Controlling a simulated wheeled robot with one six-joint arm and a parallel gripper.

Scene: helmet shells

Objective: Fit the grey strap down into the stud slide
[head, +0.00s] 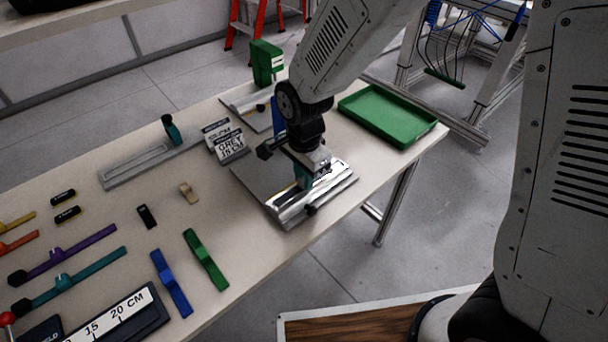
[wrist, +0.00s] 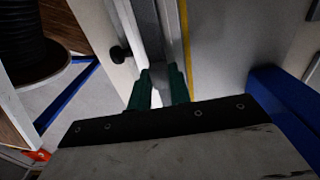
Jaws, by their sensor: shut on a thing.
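My gripper (head: 304,180) points down over a metal fixture plate with a bright rail, the stud slide (head: 291,210), near the table's right front edge. In the wrist view its two dark green fingers (wrist: 159,88) are closed on a small pale grey piece, the grey strap (wrist: 158,72). Beyond the fingers a pale channel with raised sides, part of the slide (wrist: 150,30), runs away from them, with a dark knob (wrist: 120,53) beside it. Most of the strap is hidden by the fingers and wrist, and I cannot tell whether it is seated in the slide.
A green tray (head: 390,115) lies behind the fixture. A long grey fixture (head: 140,168) and a label reading GREY 15 CM (head: 230,147) stand left. Blue (head: 171,283) and green (head: 205,260) straps lie front left, with more coloured straps beyond. The table edge is close.

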